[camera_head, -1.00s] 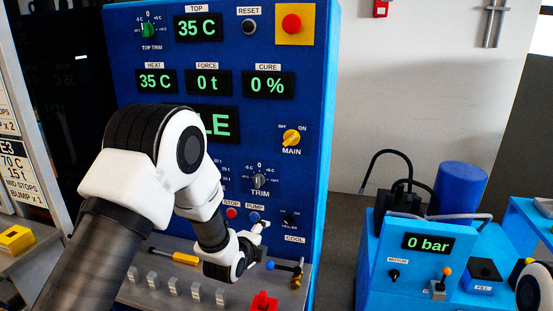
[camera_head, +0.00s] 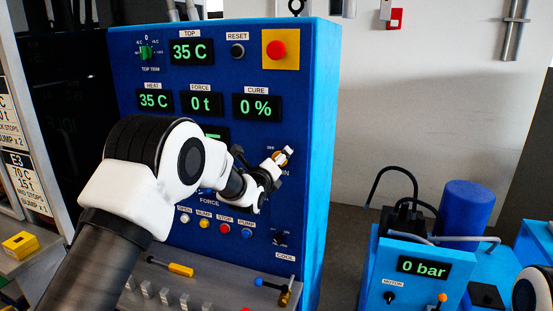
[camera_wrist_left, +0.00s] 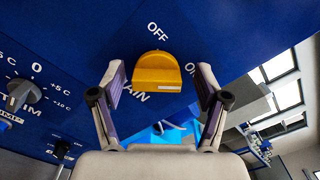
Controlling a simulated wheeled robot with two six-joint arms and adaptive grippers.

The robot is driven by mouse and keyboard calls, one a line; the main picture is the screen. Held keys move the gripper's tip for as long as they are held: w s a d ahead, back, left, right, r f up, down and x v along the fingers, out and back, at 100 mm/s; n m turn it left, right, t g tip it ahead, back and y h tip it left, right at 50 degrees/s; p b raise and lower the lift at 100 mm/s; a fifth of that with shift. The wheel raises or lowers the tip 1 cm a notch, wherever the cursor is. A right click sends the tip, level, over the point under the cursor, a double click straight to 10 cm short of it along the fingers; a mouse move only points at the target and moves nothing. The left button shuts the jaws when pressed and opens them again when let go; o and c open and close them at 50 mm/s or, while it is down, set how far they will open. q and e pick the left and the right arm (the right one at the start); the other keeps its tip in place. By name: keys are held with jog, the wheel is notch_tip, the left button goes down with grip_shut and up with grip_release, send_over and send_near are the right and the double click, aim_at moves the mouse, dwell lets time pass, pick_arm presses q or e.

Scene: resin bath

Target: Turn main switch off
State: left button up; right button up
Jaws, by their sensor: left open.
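The main switch (camera_wrist_left: 158,70) is a yellow knob on the blue panel (camera_wrist_left: 90,40). The wrist view shows the OFF label just above it and a partly covered ON label to its right. A pale strip shows on the knob's lower edge. My left gripper (camera_wrist_left: 160,80) is open, with one finger on each side of the knob; I cannot tell whether they touch it. In the head view my left gripper (camera_head: 280,158) is in front of the switch and hides most of it. My right gripper is not in view.
A grey trim knob (camera_wrist_left: 22,94) sits left of the switch in the wrist view. Coloured push buttons (camera_head: 225,228) and a cool knob (camera_head: 280,238) lie below the gripper. A red emergency button (camera_head: 277,50) is above. A blue pump unit (camera_head: 415,275) stands at right.

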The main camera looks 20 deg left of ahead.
pick_arm(q)
jog(key=shift+a, duration=0.2)
jog(key=c, duration=1.2)
jog(key=shift+o, duration=0.2)
jog(key=shift+f, duration=0.15)
jog(key=shift+f+n+b, duration=0.15)
jog(key=shift+n+b, duration=0.55)
jog(key=shift+b, duration=0.25)
jog(key=shift+f+n+b, duration=0.1)
jog(key=shift+n+b, duration=1)
jog(key=shift+b, duration=0.1)
jog(key=n+b, duration=0.3)
jog(key=n, duration=0.1)
jog(key=shift+n+b, duration=0.3)
jog(key=n+b, duration=0.2)
jog(key=n, duration=0.2)
jog(key=shift+f, duration=0.15)
jog(key=n+b, duration=0.2)
jog(key=n, duration=0.3)
jog(key=shift+n, duration=0.4)
